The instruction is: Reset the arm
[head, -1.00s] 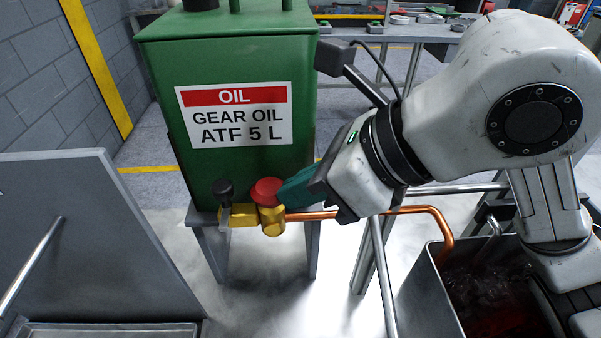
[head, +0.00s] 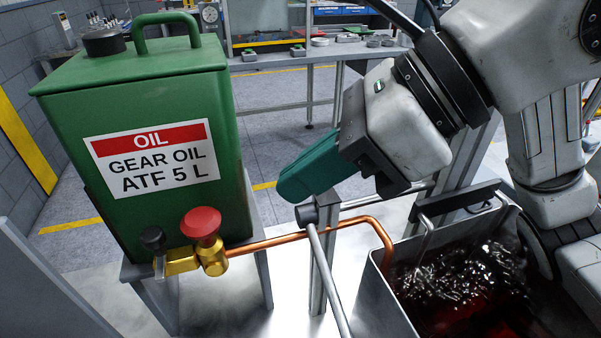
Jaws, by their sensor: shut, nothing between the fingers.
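My gripper (head: 290,186) is in the middle of the head view, its teal fingers shut with nothing between them. It points left and down, in the air right of the green oil tank (head: 130,110) and apart from it. The arm reaches in from the upper right. The brass valve (head: 213,258) with its red knob (head: 201,222) and a black-knobbed lever (head: 153,238) is at the tank's lower front, left of and below my gripper, not touching it.
A copper pipe (head: 330,227) runs from the valve to a metal bin (head: 385,300) holding dark red, rippling liquid (head: 460,290). A grey rail (head: 330,275) passes below my gripper. A workbench (head: 290,62) with parts stands behind. Open floor lies between tank and bench.

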